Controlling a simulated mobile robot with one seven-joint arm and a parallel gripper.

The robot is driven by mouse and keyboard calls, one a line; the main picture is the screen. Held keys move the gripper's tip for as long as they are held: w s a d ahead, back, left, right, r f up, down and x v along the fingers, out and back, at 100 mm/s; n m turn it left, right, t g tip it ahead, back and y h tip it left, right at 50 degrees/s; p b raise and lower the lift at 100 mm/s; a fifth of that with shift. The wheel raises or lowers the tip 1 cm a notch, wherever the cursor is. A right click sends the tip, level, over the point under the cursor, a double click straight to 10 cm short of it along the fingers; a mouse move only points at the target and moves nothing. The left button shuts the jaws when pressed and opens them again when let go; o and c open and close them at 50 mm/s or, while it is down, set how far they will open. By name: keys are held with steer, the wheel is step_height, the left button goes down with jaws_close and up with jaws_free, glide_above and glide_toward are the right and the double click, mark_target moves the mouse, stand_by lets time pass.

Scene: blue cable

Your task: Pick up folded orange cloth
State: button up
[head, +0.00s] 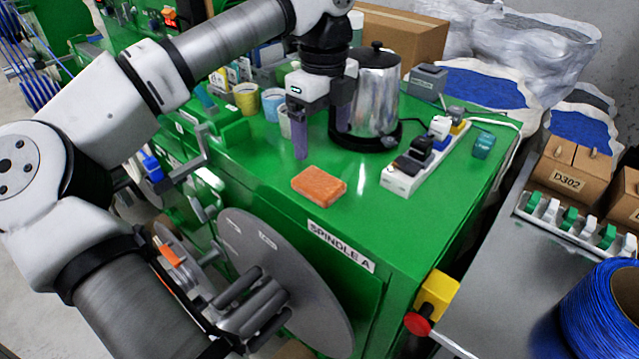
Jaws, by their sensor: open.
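The folded orange cloth (319,186) lies flat as a small thick pad on the green machine top (270,205), near its front edge. My gripper (322,140) points down above the green top, behind the cloth and in front of the silver pot. Its two fingers are spread apart with nothing seen between them. The gripper is apart from the cloth. The cloth's top and front side are in plain view.
A silver pot (374,90) on a black base stands close behind my gripper. A white power strip (425,160) with plugs lies to the right, beside a small teal jar (484,145). Several cups (246,98) stand at left. The top around the cloth is clear.

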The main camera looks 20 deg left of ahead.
glide_above(325, 185)
steer(key=f, duration=0.5)
steer(key=shift+w+a+f+p, duration=0.1)
steer(key=shift+w+a+p, duration=0.15)
steer(key=shift+a+p, duration=0.05)
steer(key=shift+s+d+f+p, duration=0.15)
steer(key=shift+f+p, duration=0.35)
steer(key=shift+f, duration=0.9)
steer(key=shift+s+d+f+p, duration=0.1)
steer(key=shift+f+p, duration=0.4)
steer(key=shift+f, duration=0.85)
steer(key=shift+c, duration=0.4)
steer(key=c, duration=1.1)
step_height(325, 185, up, 20)
steer(key=p, duration=0.9)
